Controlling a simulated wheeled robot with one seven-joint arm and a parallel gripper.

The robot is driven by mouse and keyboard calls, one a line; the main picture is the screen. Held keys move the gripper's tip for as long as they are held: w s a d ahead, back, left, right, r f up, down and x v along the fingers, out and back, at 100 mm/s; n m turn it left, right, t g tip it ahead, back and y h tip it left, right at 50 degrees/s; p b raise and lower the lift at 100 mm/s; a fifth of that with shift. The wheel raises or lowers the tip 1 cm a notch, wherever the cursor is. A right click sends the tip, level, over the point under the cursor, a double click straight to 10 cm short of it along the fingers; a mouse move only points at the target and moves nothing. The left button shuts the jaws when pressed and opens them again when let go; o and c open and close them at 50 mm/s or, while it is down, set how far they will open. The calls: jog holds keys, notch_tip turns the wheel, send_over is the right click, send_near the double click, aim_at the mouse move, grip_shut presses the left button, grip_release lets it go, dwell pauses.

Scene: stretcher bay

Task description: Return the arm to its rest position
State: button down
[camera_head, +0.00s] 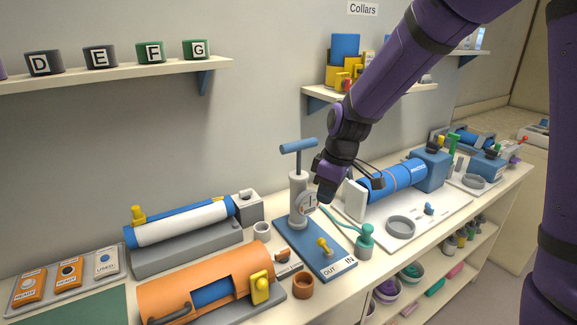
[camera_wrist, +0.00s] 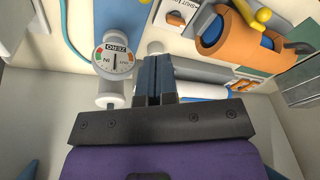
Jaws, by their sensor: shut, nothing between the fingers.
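My purple arm reaches in from the upper right in the head view. My gripper (camera_head: 325,193) hangs above the bench, just right of the pump (camera_head: 298,192) with the blue T-handle. In the wrist view the fingers of my gripper (camera_wrist: 153,72) are together with nothing held. The pump's round gauge (camera_wrist: 115,60) shows just left of the fingers there, and the gauge (camera_head: 307,203) is close below the gripper in the head view. I cannot tell whether the gripper touches the pump.
A blue cylinder (camera_head: 395,180) on a white board stands right of the gripper. An orange housing (camera_head: 190,283) and a white-and-blue roll (camera_head: 185,222) lie left. A shelf of lettered pots (camera_head: 110,74) and the Collars shelf (camera_head: 316,92) are on the wall above.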

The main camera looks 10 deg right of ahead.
jog(key=s+d+r+m+t, duration=0.1)
jog(key=s+d+r+m, duration=0.2)
jog(key=s+r, duration=0.3)
jog(key=s+d+r+m+t+h, duration=0.1)
jog(key=s+d+r+m, duration=0.3)
jog(key=s, duration=0.6)
jog(key=s+d+r+m+t+h, duration=0.1)
jog(key=s+d+r+m+t, duration=0.1)
jog(key=s+d+r, duration=0.3)
jog(key=s+r+m, duration=0.1)
jog(key=s+r, duration=0.1)
jog(key=s, duration=0.2)
jog(key=shift+r+m+t, duration=0.3)
jog(key=shift+m, duration=0.1)
